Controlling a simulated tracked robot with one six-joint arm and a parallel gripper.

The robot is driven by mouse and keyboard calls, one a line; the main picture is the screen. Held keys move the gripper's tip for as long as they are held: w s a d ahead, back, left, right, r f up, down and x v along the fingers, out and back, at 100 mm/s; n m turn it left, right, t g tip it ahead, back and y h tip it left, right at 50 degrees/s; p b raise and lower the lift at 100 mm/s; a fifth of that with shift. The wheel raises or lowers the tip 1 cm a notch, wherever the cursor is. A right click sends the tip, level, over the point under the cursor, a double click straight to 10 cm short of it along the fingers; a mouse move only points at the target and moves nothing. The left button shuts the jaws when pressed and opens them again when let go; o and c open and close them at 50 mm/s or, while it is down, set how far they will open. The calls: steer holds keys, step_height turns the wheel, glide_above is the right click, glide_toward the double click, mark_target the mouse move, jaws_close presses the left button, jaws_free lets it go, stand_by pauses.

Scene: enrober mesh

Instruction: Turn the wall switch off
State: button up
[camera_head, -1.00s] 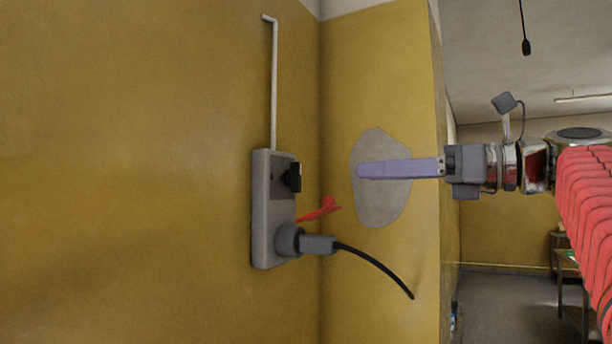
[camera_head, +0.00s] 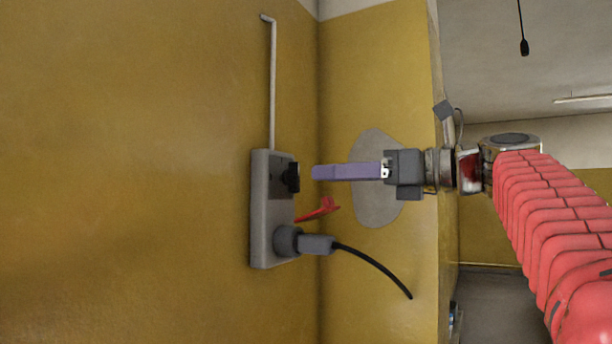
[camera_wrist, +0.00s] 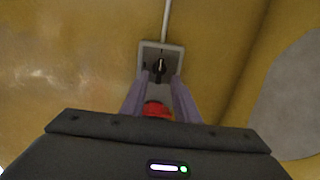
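The wall switch is a grey box (camera_head: 262,225) on the yellow wall with a black knob (camera_head: 292,177) on its upper part. My gripper (camera_head: 318,172) is at about the knob's height, to its right, with a small gap between the fingertips and the knob. In the wrist view my gripper's two purple fingers (camera_wrist: 159,78) stand apart and empty. The knob (camera_wrist: 160,66) shows between and just beyond the fingertips there. Its handle looks roughly upright in that view. The lower part of the box is hidden by the fingers and a red object.
A plug (camera_head: 316,244) with a black cable sits in the lower part of the box. A red piece (camera_head: 319,209) sticks out between knob and plug. A grey conduit (camera_head: 274,85) runs up from the box. The adjoining wall with a grey patch (camera_head: 378,212) stands behind my gripper.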

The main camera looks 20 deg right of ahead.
mark_target(299, 175)
steer(key=shift+x, duration=3.2)
steer(key=shift+c, duration=0.7)
steer(key=c, duration=0.4)
steer(key=shift+d, duration=0.2)
steer(key=shift+c, duration=0.6)
steer(key=shift+a, duration=0.15)
